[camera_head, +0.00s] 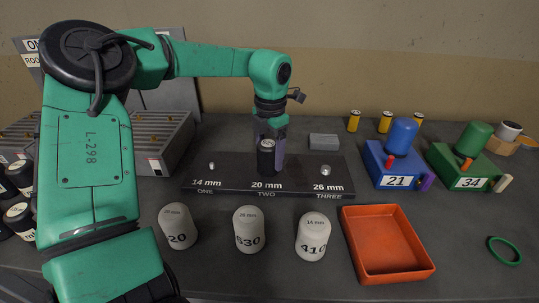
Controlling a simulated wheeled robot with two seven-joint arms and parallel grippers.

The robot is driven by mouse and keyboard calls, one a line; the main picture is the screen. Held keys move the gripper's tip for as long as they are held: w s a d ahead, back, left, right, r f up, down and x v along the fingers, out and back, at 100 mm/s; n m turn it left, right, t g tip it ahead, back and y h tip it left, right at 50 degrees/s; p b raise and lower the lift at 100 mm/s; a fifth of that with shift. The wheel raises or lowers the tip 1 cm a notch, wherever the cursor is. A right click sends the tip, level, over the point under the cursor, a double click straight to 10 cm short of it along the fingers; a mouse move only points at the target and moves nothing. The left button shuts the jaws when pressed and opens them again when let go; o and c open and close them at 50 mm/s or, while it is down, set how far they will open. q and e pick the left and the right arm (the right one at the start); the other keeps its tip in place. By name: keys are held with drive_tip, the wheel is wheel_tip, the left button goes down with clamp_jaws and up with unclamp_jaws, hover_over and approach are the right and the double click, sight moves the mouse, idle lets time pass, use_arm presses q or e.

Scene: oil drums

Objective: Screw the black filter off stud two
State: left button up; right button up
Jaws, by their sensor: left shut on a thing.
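The black filter (266,160) stands upright at the 20 mm place, marked TWO, in the middle of the dark stud board (225,182). My left gripper (270,150) reaches down from above and is shut on the black filter, with its fingers on either side. Stud two itself is hidden by the filter. Stud one (212,166) and stud three (325,170) are bare on the board. My right gripper is not in view.
White canisters (249,230) stand in front of the board. An empty orange tray (427,268) lies to the right, with a blue device (398,160), a green device (470,160) and a green ring (504,251) near it. A grey block (323,141) lies behind the board.

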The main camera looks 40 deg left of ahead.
use_arm(q)
drive_tip(key=n+b, duration=0.1)
drive_tip(key=n, duration=0.2)
drive_tip(key=shift+f, duration=0.2)
drive_tip(key=shift+a+r+n+b, duration=0.1)
drive_tip(key=shift+n+b, duration=0.2)
drive_tip(key=shift+n, duration=0.9)
drive_tip(key=shift+r+n, duration=0.1)
drive_tip(key=shift+n, duration=0.4)
